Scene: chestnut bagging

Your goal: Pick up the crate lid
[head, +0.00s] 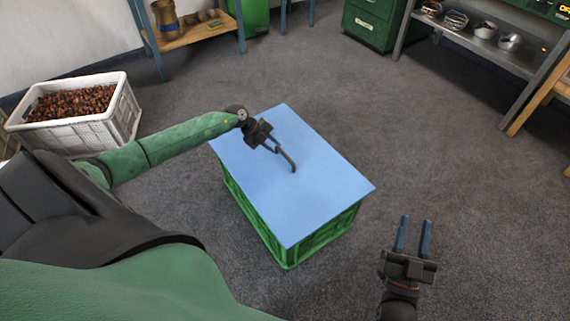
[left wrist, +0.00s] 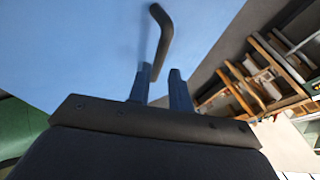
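The crate lid (head: 325,185) is a flat light-blue panel lying on a green crate (head: 270,225) in the middle of the floor. A dark bent handle (head: 289,160) rises from it. My left gripper (head: 275,147) is over the lid, at the handle. In the left wrist view, its two fingers (left wrist: 160,70) are apart, and the near end of the handle (left wrist: 163,35) shows at the gap between their tips. I cannot tell whether they touch it. The lid (left wrist: 70,45) fills the upper left there. My right gripper (head: 413,222) is open and empty, right of the crate.
A white crate of chestnuts (head: 112,122) stands at the left. A wooden-topped bench (head: 200,35) is at the back left, a green cabinet (head: 370,28) at the back, and a metal shelf (head: 475,42) at the right. The grey floor (head: 450,150) around the green crate is clear.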

